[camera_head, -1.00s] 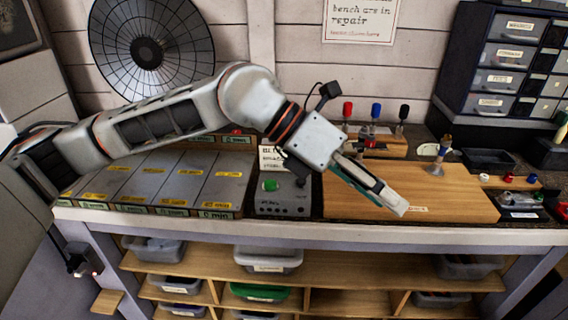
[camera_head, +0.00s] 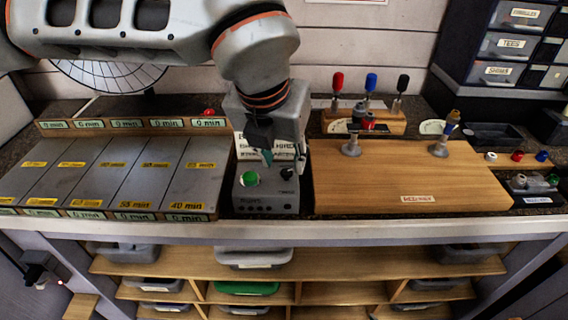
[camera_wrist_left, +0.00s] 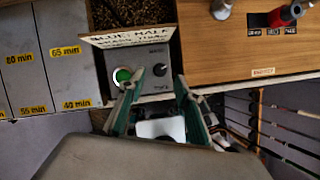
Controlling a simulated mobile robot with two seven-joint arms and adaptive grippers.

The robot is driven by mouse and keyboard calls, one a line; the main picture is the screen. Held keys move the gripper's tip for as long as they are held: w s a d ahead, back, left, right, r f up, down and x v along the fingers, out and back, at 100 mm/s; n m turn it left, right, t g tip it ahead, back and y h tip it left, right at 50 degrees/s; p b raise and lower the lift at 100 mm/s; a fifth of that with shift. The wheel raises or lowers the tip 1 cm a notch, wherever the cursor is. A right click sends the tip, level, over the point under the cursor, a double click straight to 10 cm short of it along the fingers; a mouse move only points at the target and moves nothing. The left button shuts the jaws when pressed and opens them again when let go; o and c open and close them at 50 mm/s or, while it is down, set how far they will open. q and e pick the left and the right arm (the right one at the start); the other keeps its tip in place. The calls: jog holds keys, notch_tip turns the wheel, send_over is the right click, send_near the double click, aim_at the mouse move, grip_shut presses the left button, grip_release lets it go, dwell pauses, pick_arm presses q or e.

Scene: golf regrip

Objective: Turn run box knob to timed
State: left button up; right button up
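The run box (camera_head: 262,203) is a grey box at the front of the bench, with a round green button (camera_head: 251,178) on its left and a small black knob (camera_head: 287,173) on its right. In the left wrist view the knob (camera_wrist_left: 159,69) lies between and just beyond the fingertips. My left gripper (camera_head: 284,158) points down over the back of the box. Its fingers stand apart in the left wrist view (camera_wrist_left: 157,78), with nothing held. Contact with the knob cannot be told, and its setting is too small to read. My right gripper is out of view.
Grey panels with yellow minute labels (camera_head: 117,165) lie left of the box. A wooden board (camera_head: 400,185) lies right of it, with metal posts (camera_head: 351,149) on its back edge. A sign card (camera_head: 243,146) stands behind the box, partly hidden by my gripper.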

aim_at(286, 171)
pick_arm(q)
jog(key=shift+x, duration=1.85)
grip_shut()
